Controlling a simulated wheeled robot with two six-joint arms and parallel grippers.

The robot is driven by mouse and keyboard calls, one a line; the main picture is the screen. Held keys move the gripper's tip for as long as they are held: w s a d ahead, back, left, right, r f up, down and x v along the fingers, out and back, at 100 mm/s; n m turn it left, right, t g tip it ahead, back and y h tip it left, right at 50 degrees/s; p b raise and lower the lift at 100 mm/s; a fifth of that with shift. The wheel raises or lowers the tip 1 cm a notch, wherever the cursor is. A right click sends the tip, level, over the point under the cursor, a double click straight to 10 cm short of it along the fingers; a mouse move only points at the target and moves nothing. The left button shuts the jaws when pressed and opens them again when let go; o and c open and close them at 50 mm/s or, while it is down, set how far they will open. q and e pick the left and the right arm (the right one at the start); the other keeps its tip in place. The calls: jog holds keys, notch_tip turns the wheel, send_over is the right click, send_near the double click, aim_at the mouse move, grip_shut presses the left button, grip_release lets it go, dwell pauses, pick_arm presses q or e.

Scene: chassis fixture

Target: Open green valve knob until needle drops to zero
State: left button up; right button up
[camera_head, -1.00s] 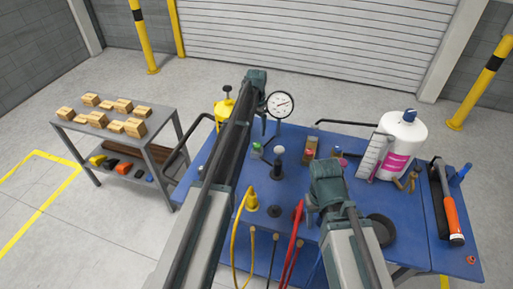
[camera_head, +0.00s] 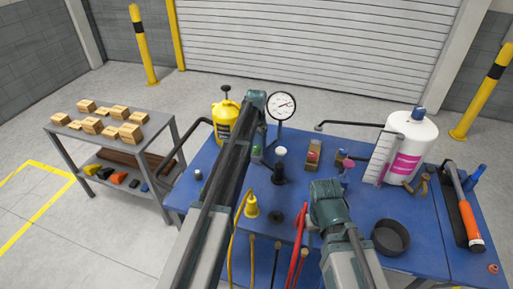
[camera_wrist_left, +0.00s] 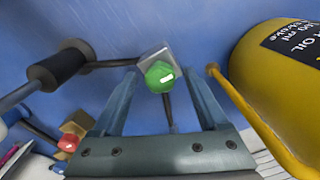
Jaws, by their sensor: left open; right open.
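The green valve knob (camera_head: 257,151) is on the blue table, partly hidden by my left arm in the head view. In the left wrist view the green knob (camera_wrist_left: 159,75) sits on a grey metal block, between the spread fingers of my left gripper (camera_wrist_left: 161,80). The fingers are open, with a gap on both sides of the knob. The left gripper (camera_head: 259,132) points down at it in the head view. The round white gauge (camera_head: 281,106) stands behind; its needle points up and right, its value too small to read. My right gripper (camera_head: 326,207) is open over the table's front part.
A yellow oil can (camera_head: 223,127) stands close left of the knob. A black post with a white top (camera_head: 280,165) and a red-knobbed block (camera_head: 313,156) are to the right.

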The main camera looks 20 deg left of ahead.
pick_arm(q)
grip_shut()
jog(key=shift+n, duration=0.4)
jog(key=n, duration=0.7)
jog(key=shift+d+n, duration=0.1)
jog(key=shift+n, duration=0.2)
jog(key=n, duration=0.4)
jog(key=shift+d+n, duration=0.1)
jog(key=shift+n, duration=1.9)
